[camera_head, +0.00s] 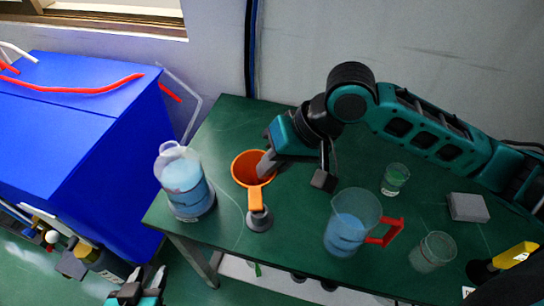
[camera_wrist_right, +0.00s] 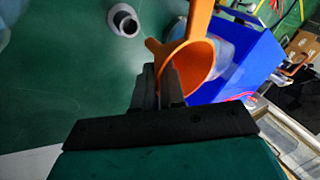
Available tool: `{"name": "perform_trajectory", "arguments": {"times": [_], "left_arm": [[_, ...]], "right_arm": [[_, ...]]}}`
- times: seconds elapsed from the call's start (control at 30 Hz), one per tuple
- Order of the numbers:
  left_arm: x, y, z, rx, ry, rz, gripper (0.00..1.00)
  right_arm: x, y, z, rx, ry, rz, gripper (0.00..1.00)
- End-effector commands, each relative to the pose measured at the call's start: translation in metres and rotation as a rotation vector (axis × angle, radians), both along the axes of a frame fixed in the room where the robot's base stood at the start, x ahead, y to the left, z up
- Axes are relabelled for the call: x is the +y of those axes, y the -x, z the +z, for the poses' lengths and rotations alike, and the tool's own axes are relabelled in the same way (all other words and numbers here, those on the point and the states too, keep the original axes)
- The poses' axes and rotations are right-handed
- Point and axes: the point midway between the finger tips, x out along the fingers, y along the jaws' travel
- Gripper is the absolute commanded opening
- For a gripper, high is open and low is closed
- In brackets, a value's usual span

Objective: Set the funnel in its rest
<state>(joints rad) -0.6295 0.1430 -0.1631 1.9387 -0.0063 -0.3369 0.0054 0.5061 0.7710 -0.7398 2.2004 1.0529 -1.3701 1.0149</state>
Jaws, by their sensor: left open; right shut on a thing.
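The orange funnel (camera_head: 241,162) is held above the green table, its wide mouth facing up in the head view. It also shows in the right wrist view (camera_wrist_right: 203,62). My right gripper (camera_head: 265,168) is shut on its rim. The grey rest (camera_head: 259,220), a short hollow post on a round base, stands on the table just below the funnel's orange arm in the head view. In the right wrist view the rest (camera_wrist_right: 123,20) appears apart from the funnel, its round opening empty. My left gripper (camera_head: 140,287) is open and empty, low at the left, off the table.
A beaker of blue liquid (camera_head: 184,185) stands left of the funnel. A jug with a red handle (camera_head: 348,225), a green-liquid glass (camera_head: 394,180), another glass (camera_head: 432,252) and a grey block (camera_head: 467,207) stand to the right. A blue cabinet (camera_head: 75,130) is beside the table.

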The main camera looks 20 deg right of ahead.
Motion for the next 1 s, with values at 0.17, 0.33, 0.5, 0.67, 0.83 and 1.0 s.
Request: {"name": "perform_trajectory", "arguments": {"times": [0.17, 0.33, 0.5, 0.67, 0.83, 1.0], "left_arm": [[0.0, -0.002, -0.005, -0.005, 0.0, -0.001, 0.43], [0.0, -0.004, -0.003, -0.011, 0.0, -0.001, 0.43], [0.0, -0.005, -0.002, -0.014, 0.001, -0.001, 0.43], [0.0, -0.005, -0.002, -0.014, 0.001, -0.001, 0.43], [0.0, -0.005, -0.002, -0.014, 0.001, -0.001, 0.43], [0.0, -0.004, 0.001, -0.011, 0.001, 0.0, 0.43]], "right_arm": [[0.0, 0.0, -0.016, 0.0, 0.001, 0.001, 0.0], [0.0, 0.0, -0.02, -0.001, 0.0, 0.0, 0.0], [0.0, 0.0, -0.019, 0.0, 0.0, 0.001, 0.0], [0.0, 0.0, -0.019, 0.0, 0.0, 0.001, 0.0], [0.0, 0.0, -0.019, 0.0, 0.0, 0.001, 0.0], [0.0, 0.0, -0.018, 0.0, 0.0, 0.0, 0.0]]}}
